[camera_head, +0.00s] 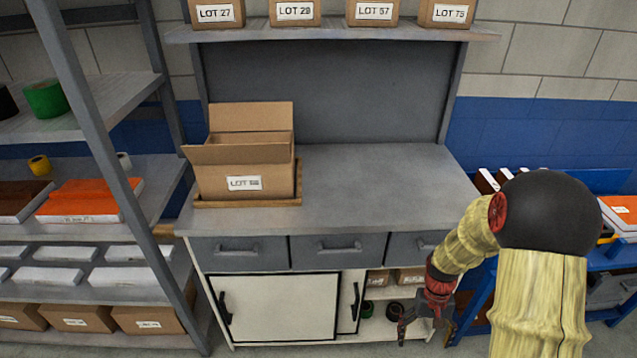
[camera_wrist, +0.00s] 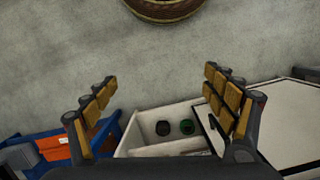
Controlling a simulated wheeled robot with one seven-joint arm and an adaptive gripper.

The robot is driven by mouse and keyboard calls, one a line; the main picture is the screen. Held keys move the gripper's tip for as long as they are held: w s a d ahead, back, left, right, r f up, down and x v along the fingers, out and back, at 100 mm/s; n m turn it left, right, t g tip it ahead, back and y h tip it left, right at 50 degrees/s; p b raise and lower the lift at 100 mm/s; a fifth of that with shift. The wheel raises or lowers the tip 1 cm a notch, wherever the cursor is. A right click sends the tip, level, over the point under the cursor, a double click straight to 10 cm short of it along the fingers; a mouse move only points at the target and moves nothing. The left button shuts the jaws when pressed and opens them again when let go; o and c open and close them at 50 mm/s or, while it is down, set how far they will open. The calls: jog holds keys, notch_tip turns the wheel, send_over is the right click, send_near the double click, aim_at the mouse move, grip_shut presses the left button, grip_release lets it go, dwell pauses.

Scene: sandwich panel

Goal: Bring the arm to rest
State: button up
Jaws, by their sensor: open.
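My gripper (camera_head: 428,328) hangs low at the right front of the workbench in the head view, in front of the open cubby under the drawers. In the wrist view my gripper (camera_wrist: 164,108) has its two padded fingers spread wide apart with nothing between them. My arm comes in from the right side of the head view and bends down towards the bench front. It holds no object.
The workbench (camera_head: 385,185) carries an open LOT box (camera_head: 226,180) on a tray (camera_head: 249,203). A shelf rack (camera_head: 115,95) stands left, a blue cart (camera_head: 597,261) right. The cubby (camera_wrist: 193,146) holds dark and green rolls. A round brown tyre-like thing (camera_wrist: 165,11) shows at the top of the wrist view.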

jog(key=s+a+r+t+p, duration=0.1)
jog(key=s+r, duration=0.4)
jog(key=r, duration=0.7)
jog(key=s+a+r+n+t+p, duration=0.1)
jog(key=s+a+r+t, duration=0.3)
jog(key=r, duration=0.9)
jog(key=s+a+r+n+t+p, duration=0.1)
jog(key=s+a+r+t, duration=0.2)
jog(key=r, duration=1)
jog(key=s+a, duration=0.2)
jog(key=shift+s+a+r, duration=0.2)
jog(key=shift+s, duration=0.15)
jog(key=shift+c, duration=0.3)
